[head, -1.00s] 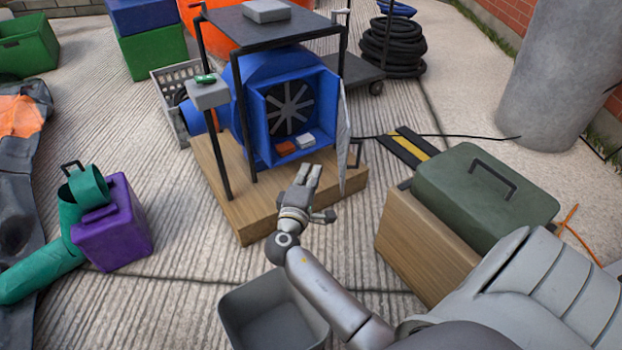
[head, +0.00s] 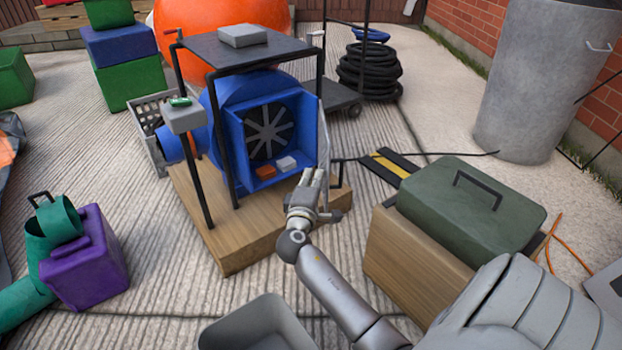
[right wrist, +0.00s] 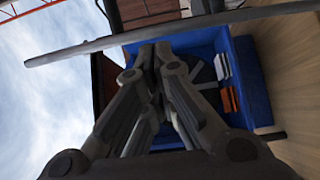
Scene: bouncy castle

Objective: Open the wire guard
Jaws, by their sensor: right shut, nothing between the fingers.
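The blue blower (head: 232,140) stands on a wooden base under a dark frame. Its fan (head: 270,132) shows uncovered in the square blue opening. What looks like the wire guard (head: 325,130) is a thin, nearly edge-on pale panel at the opening's right side, swung out from it. My right gripper (head: 313,178) is shut and empty, in front of the opening's lower right corner and close to the panel's lower end; I cannot tell whether they touch. In the right wrist view the shut fingers (right wrist: 150,60) point toward the blue opening. My left gripper is out of view.
An orange block (head: 265,171) and a white block (head: 287,163) lie inside the opening's bottom. A green case (head: 470,205) on a wooden box stands right of my arm. A grey bin (head: 258,325) is below, a purple box (head: 85,260) at left.

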